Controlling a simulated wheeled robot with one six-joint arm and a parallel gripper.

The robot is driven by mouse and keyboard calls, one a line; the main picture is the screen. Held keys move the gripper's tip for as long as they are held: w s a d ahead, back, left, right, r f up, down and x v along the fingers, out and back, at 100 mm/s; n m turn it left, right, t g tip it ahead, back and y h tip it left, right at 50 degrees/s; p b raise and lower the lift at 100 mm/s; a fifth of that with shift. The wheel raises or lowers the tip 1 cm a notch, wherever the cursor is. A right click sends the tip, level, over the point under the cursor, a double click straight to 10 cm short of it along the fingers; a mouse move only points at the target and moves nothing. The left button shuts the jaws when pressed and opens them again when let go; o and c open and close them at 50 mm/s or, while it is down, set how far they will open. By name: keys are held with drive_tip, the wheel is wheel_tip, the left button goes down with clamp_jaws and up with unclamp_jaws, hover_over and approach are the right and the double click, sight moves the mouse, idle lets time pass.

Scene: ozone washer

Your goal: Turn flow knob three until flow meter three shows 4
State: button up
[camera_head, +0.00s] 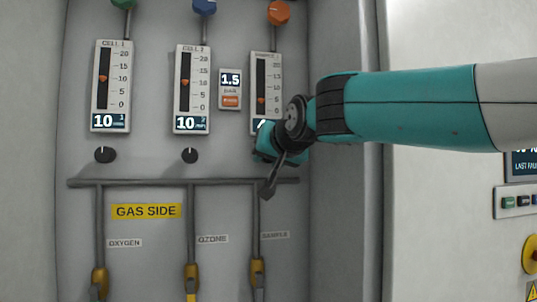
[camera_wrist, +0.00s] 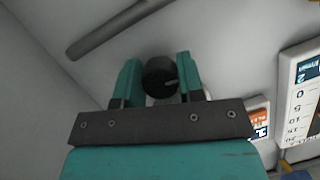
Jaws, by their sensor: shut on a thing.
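Flow meter three (camera_head: 265,93), the rightmost of the meters, has an orange marker a little above the bottom of its scale. Its small display shows a 4 at the left edge, and my arm covers the rest. In the head view my gripper is at the panel just below this meter, mostly hidden by my wrist, and the knob there is hidden. In the wrist view the black flow knob three (camera_wrist: 159,77) sits between the two teal fingers of my gripper (camera_wrist: 158,78), which are shut on it. A pale pointer line shows on the knob's right side.
Flow meters one (camera_head: 111,87) and two (camera_head: 192,90) both show 10, with black knobs (camera_head: 106,155) (camera_head: 190,156) below them. A small 1.5 display (camera_head: 230,80) stands left of meter three. A horizontal grey pipe (camera_head: 140,182) runs below the knobs.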

drive_tip(key=shift+f, duration=0.1)
idle(0.5)
drive_tip(key=o, duration=0.6)
drive_tip(key=shift+o, duration=0.2)
drive_tip(key=b+v, duration=0.6)
drive_tip(key=v, duration=1.1)
drive_tip(key=shift+s, duration=0.25)
